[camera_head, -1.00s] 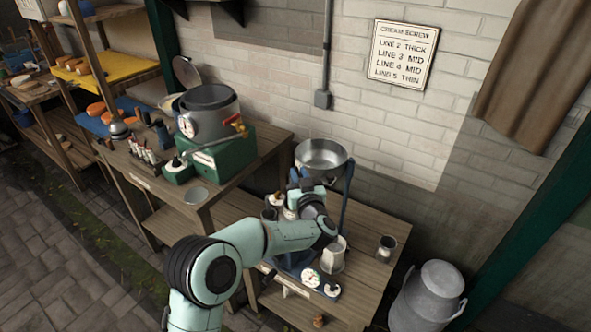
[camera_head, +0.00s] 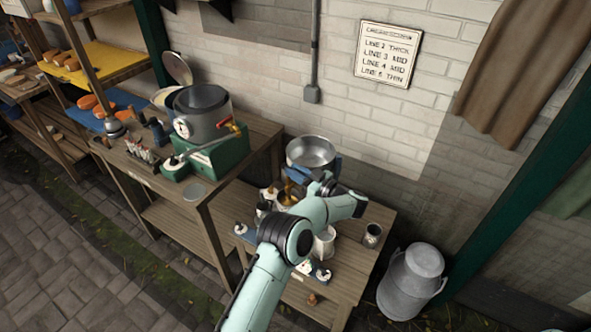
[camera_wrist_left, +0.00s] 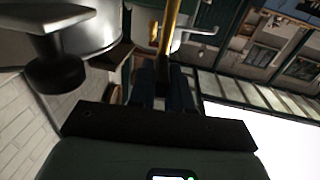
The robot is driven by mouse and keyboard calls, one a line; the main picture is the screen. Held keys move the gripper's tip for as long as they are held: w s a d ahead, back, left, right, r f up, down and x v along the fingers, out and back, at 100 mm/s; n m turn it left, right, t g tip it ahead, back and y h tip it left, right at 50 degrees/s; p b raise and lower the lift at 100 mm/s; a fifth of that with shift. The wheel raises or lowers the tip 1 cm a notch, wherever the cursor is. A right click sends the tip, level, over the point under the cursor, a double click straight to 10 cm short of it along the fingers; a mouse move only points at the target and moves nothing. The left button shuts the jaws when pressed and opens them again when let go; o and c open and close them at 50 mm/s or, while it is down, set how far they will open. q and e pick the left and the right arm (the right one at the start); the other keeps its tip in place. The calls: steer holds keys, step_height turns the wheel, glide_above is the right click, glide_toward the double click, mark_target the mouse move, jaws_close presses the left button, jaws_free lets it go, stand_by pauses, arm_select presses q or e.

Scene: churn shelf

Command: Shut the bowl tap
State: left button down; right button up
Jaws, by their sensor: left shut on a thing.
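The silver bowl (camera_head: 311,151) stands raised at the back of the right-hand table. My left gripper (camera_head: 300,177) is just under its front rim, partly hidden by my own wrist. In the left wrist view my left gripper (camera_wrist_left: 167,78) is shut on a brass-coloured bar (camera_wrist_left: 169,35), which looks like part of the bowl tap. The bowl shows there as a bright curved wall (camera_wrist_left: 95,32) at upper left. A golden patch (camera_head: 287,192) shows below the gripper; I cannot tell whether it is metal or liquid. My right gripper is out of view.
A metal jug (camera_head: 324,243) and a small cup (camera_head: 372,235) stand on the right-hand table (camera_head: 378,262). A large milk can (camera_head: 411,281) is on the floor to the right. A grey pot (camera_head: 201,114) with a red-handled tap stands on the left table.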

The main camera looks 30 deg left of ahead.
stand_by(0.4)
arm_select(q)
steer(key=c, duration=1.1)
jaws_free()
steer(key=shift+c, duration=0.2)
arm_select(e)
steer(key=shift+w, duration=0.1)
arm_select(q)
steer(key=v, duration=1.3)
steer(key=shift+d+b, duration=0.2)
steer(key=shift+b, duration=0.2)
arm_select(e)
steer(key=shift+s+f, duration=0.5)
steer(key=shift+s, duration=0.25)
